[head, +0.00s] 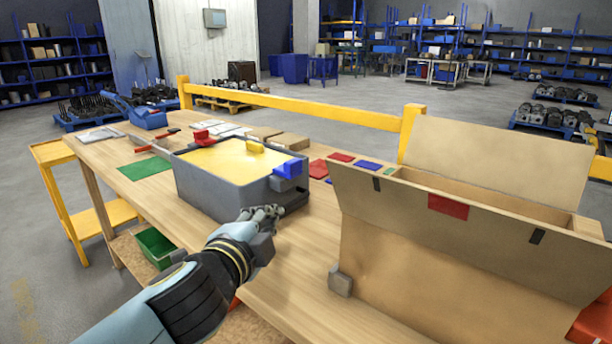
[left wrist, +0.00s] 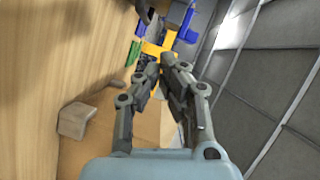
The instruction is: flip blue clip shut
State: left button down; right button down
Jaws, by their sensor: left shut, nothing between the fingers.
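The blue clip (head: 288,169) sits at the right end of the grey case (head: 215,192), raised at the rim. A small dark latch part lies just below it. My left gripper (head: 272,211) is at the front right of the case, low beside its wall and below the blue clip. Its fingers are together, with nothing between them, and it looks apart from the clip. In the left wrist view the fingertips (left wrist: 166,66) point toward blue and yellow shapes; I cannot tell whether the blue one is the clip. My right gripper is not in view.
A red clip (head: 203,138) and a yellow clip (head: 255,146) sit on the case's other sides. A large open cardboard box (head: 440,245) stands to the right. A small grey block (head: 340,281) is at its near corner. The wooden table (head: 285,272) is bare in front.

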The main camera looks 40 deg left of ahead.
aim_at(287, 166)
pick_arm(q)
jog(key=w+d+r+m, duration=0.1)
jog(key=d+r+m+t+h, duration=0.1)
jog(key=m, duration=0.1)
jog(key=w+d+r+m+t+h, duration=0.1)
jog(key=m, duration=0.1)
jog(key=shift+w+d, duration=0.3)
jog(key=shift+d, duration=0.05)
jog(key=shift+w, duration=0.1)
jog(key=w+a+p, duration=0.1)
jog(key=w+a, duration=0.4)
jog(key=w, duration=0.5)
jog(key=shift+a+p, duration=0.3)
jog(key=shift+p, duration=0.05)
